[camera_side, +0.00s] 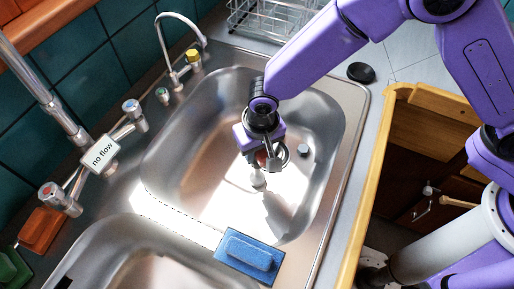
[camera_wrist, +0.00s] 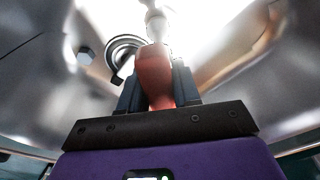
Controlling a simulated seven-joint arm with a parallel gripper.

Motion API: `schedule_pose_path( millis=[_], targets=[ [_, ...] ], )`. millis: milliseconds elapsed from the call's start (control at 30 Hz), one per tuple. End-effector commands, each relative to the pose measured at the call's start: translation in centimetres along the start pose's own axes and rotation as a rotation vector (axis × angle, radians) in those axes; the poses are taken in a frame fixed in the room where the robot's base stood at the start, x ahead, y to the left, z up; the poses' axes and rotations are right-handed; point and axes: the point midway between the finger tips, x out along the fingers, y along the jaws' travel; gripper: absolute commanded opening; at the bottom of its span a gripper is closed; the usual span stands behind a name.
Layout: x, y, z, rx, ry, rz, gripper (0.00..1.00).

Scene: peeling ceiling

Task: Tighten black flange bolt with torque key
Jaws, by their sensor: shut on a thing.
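My gripper (camera_side: 266,150) is low inside the far sink basin. In the wrist view its two dark fingers (camera_wrist: 156,88) are shut on a red-orange handle (camera_wrist: 154,74), seemingly the torque key. A pale, bright end (camera_wrist: 155,24) sticks out beyond the handle, away from the palm; in the side view a pale tip (camera_side: 258,181) hangs below the gripper. A small dark hex-shaped piece (camera_side: 303,150), perhaps the black flange bolt, sits in the basin to the right, apart from the gripper. It also shows in the wrist view (camera_wrist: 85,56). A dark-and-silver ring (camera_wrist: 124,48) lies beside the handle.
The steel basin (camera_side: 185,150) walls surround the gripper. A blue sponge (camera_side: 249,256) lies on the divider at the front. Taps, one tagged "no flow" (camera_side: 101,152), line the left. A black disc (camera_side: 361,72) lies on the counter; a dish rack (camera_side: 268,18) stands behind.

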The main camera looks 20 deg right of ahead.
Motion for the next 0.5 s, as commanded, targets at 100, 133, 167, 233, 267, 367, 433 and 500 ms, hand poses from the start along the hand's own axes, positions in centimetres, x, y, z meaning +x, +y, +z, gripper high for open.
schedule_pose_path(
  millis=[100,133,167,233,267,367,433,500],
  targets=[
    [0.0,-0.1,0.0,0.062,0.000,0.008,0.00],
    [0.0,0.0,0.0,0.079,0.000,0.009,0.00],
    [0.0,0.0,0.0,0.075,0.000,0.009,0.00],
    [-0.1,0.0,0.0,0.076,0.000,0.009,0.00],
    [-0.1,0.0,0.0,0.077,0.000,0.009,0.00],
    [-0.4,-0.1,-0.1,0.087,0.001,0.009,0.00],
    [-0.8,-0.1,-0.1,0.100,0.001,0.010,0.00],
    [-1.1,-0.1,-0.1,0.114,0.001,0.012,0.00]
  ],
)
